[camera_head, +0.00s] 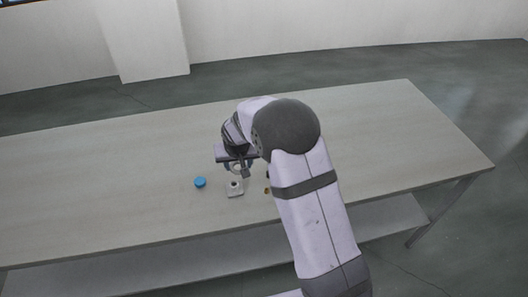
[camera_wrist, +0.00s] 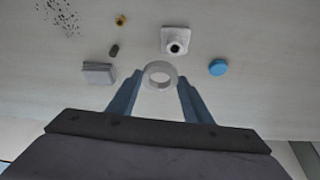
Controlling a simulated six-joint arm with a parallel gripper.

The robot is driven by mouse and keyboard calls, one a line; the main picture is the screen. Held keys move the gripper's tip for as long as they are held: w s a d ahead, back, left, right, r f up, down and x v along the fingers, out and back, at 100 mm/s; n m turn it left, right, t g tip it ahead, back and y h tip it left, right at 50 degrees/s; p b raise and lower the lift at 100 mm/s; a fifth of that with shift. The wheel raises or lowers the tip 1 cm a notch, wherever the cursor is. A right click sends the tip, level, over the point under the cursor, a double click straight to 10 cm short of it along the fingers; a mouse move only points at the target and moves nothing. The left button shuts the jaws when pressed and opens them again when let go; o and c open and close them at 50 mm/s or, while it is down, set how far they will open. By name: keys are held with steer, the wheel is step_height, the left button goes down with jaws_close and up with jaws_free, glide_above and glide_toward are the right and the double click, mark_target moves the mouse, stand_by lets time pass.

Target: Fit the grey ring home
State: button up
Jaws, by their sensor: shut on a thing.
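My gripper (camera_wrist: 160,80) is shut on the grey ring (camera_wrist: 147,76), which sits between the two blue-grey fingertips in the wrist view. The ring's open middle faces the wrist camera. A white square base with a raised round collar and a dark centre (camera_wrist: 168,33) lies on the table just beyond the ring in that view, apart from it. In the head view the white base (camera_head: 235,191) stands below my gripper (camera_head: 239,172), near the table's front edge. The ring is small and partly hidden there.
A blue round cap (camera_wrist: 217,67) lies right of the base in the wrist view; the head view shows it too (camera_head: 200,182). A grey block (camera_wrist: 98,74), a small dark piece (camera_wrist: 114,50), a brass piece (camera_wrist: 121,20) and black specks (camera_wrist: 64,16) lie left. The table's (camera_head: 100,170) left side is clear.

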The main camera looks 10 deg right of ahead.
steer(key=shift+s+a+r+n, duration=0.1)
steer(key=shift+s+a+n, duration=0.1)
steer(key=shift+a, duration=0.45)
steer(key=shift+s+a+n, duration=0.2)
steer(key=shift+a, duration=0.4)
steer(key=b, duration=0.4)
glide_above(234, 184)
steer(key=s, duration=0.2)
steer(key=shift+a+f, duration=0.1)
steer(key=shift+f, duration=3.15)
steer(key=shift+s+f+b, duration=0.1)
steer(key=shift+f+b, duration=1.45)
steer(key=shift+b, duration=0.5)
stand_by(0.7)
